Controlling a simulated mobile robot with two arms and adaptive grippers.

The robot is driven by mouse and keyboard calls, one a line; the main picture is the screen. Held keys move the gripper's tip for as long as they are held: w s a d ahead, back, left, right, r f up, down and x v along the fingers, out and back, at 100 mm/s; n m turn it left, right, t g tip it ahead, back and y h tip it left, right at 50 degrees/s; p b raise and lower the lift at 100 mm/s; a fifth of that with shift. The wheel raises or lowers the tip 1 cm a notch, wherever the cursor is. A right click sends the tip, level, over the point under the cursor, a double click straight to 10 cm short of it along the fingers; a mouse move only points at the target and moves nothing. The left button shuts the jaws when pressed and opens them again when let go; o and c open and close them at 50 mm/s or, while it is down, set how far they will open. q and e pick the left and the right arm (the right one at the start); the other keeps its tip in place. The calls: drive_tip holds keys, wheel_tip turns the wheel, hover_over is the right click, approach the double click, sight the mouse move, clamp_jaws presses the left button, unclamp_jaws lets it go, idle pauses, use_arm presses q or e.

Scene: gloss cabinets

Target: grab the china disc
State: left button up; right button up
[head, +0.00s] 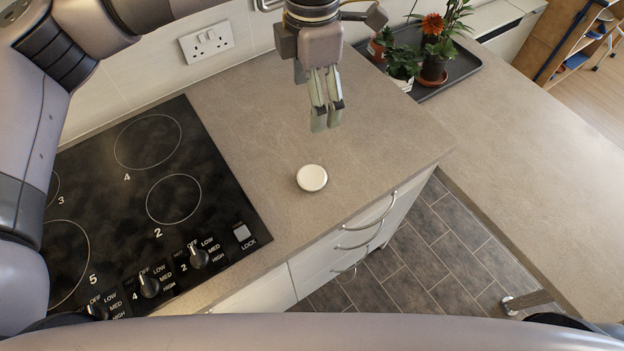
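The china disc (312,178) is a small, round, white piece lying flat on the grey-beige worktop, right of the hob. My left gripper (327,122) hangs above and behind the disc in the head view, fingers pointing down. It is clear of the disc, with nothing visible between its fingers. Its two fingers appear close together, but from this angle I cannot tell how far they are parted. My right gripper is not in view.
The black hob (150,205) with control knobs lies left of the disc. A dark tray (462,68) with potted plants stands at the back right. The worktop (385,140) around the disc is clear. White drawers (335,262) with metal handles are below its front edge.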

use_arm(q)
wheel_tip(320, 180, down, 7)
drive_tip(key=b, duration=0.6)
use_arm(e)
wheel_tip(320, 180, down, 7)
use_arm(q)
drive_tip(key=p, duration=0.4)
hover_over(312, 176)
drive_tip(key=f, duration=1.2)
drive_tip(key=shift+s, duration=0.25)
drive_tip(key=shift+f+p, duration=0.45)
drive_tip(key=f, duration=0.1)
drive_tip(key=f+p, duration=0.2)
drive_tip(key=shift+w+f, duration=0.25)
drive_tip(key=shift+f, duration=0.55)
drive_tip(key=c, duration=1)
drive_tip(key=shift+c, duration=1.2)
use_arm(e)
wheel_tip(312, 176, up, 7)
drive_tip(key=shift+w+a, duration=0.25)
